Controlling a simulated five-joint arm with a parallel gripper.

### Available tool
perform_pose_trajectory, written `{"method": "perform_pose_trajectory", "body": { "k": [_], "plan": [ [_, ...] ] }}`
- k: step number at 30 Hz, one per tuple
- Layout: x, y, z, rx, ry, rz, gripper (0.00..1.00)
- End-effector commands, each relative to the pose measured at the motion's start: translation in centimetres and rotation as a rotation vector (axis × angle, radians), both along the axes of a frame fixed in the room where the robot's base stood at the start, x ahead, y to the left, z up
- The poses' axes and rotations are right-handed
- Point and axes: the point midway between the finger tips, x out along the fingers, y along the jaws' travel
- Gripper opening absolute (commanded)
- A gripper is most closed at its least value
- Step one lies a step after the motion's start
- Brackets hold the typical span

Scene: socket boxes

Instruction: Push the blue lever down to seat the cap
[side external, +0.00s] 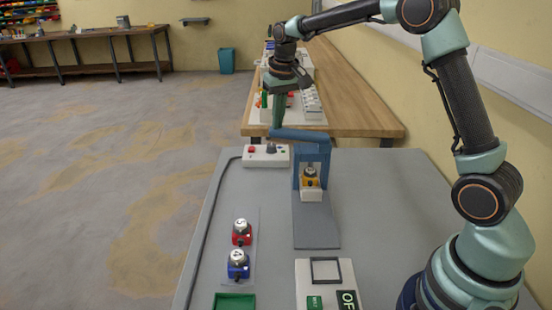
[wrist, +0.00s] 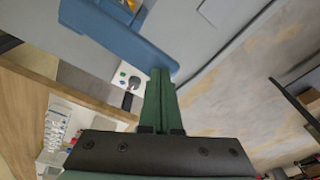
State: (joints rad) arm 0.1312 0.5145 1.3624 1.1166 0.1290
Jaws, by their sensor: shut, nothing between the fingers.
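The blue lever (side external: 300,135) tops the blue press frame (side external: 296,172) and lies nearly level, its free end to the left. Inside the frame sits a yellow socket box (side external: 311,183) with a silvery cap (side external: 309,171) on top; whether the cap is fully down I cannot tell. My gripper (side external: 278,124) points down, fingers shut and empty, just above the lever's free end. In the wrist view the green fingertips (wrist: 160,72) overlap the end of the lever (wrist: 118,36); whether they touch it is unclear.
A red box (side external: 241,238) and a blue box (side external: 237,271) with caps stand on a strip at left. A green tray (side external: 234,302) and a white panel (side external: 318,293) lie in front. A white button box (side external: 265,156) is beside the press. A wooden bench (side external: 350,110) stands behind.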

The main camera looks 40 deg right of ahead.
Motion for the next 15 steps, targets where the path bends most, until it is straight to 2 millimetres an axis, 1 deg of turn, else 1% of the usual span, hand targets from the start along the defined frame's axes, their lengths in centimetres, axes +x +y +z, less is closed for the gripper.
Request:
{"method": "perform_pose_trajectory", "body": {
  "k": [15],
  "plan": [
    [0.0, 0.0, 3.4, -0.001, -0.003, 0.000, 0.00]
  ]
}}
